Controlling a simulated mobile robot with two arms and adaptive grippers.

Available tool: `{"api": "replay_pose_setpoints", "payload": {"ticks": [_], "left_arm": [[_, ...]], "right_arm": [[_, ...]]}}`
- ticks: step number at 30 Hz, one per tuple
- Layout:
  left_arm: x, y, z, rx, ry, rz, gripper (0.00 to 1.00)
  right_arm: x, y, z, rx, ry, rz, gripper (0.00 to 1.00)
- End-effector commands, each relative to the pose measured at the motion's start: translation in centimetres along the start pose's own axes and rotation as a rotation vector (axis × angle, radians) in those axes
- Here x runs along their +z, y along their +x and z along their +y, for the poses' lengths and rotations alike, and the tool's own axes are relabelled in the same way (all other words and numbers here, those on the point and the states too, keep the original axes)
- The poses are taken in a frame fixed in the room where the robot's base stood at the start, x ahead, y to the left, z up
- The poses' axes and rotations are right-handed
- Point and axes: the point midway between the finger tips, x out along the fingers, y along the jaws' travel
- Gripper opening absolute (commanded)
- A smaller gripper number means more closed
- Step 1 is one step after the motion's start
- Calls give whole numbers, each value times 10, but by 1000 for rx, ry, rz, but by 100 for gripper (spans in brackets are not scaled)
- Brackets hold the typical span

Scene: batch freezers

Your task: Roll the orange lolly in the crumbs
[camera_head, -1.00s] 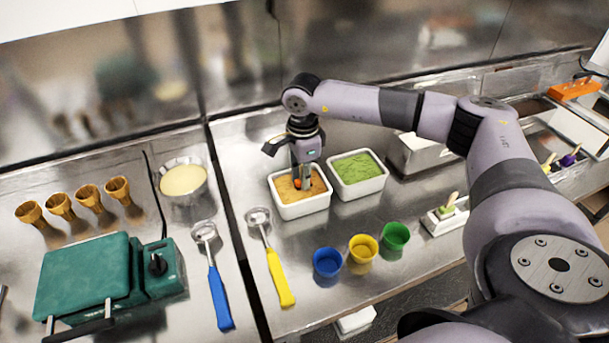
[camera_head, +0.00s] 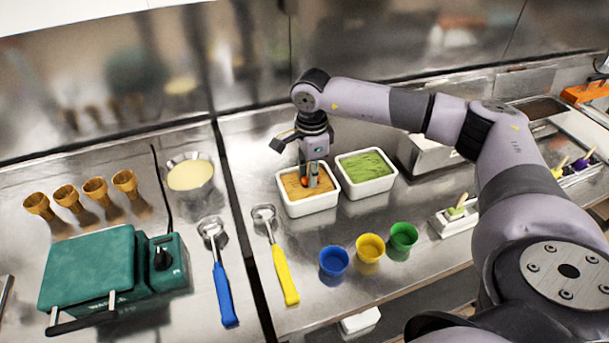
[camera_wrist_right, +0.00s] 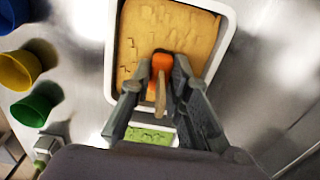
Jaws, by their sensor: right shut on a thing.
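The orange lolly (camera_wrist_right: 161,66) is in my right gripper (camera_wrist_right: 162,85), which is shut on its pale wooden stick. In the right wrist view the lolly lies against the tan crumbs (camera_wrist_right: 150,35) in a white tub. In the head view my right gripper (camera_head: 311,178) points down into that crumb tub (camera_head: 312,206), and a small bit of orange (camera_head: 305,172) shows between the fingers. How deep the lolly sits in the crumbs is hard to tell. My left gripper is not in view.
A tub of green crumbs (camera_head: 394,184) stands right beside the tan one. Blue (camera_head: 333,262), yellow (camera_head: 370,249) and green (camera_head: 403,237) cups stand in front. A yellow-handled scoop (camera_head: 284,275) lies to the left. A small holder (camera_head: 440,226) carries a green lolly.

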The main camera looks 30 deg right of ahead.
Motion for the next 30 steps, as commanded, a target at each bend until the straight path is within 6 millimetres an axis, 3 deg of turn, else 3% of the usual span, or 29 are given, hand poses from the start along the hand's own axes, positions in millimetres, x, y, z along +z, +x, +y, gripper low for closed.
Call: {"api": "replay_pose_setpoints", "payload": {"ticks": [6,18,30], "left_arm": [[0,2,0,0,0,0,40],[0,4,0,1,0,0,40],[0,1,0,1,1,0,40]], "right_arm": [[-8,0,0,0,0,0,0],[8,0,0,0,-1,-1,0],[8,-4,0,-1,0,-1,0]]}}
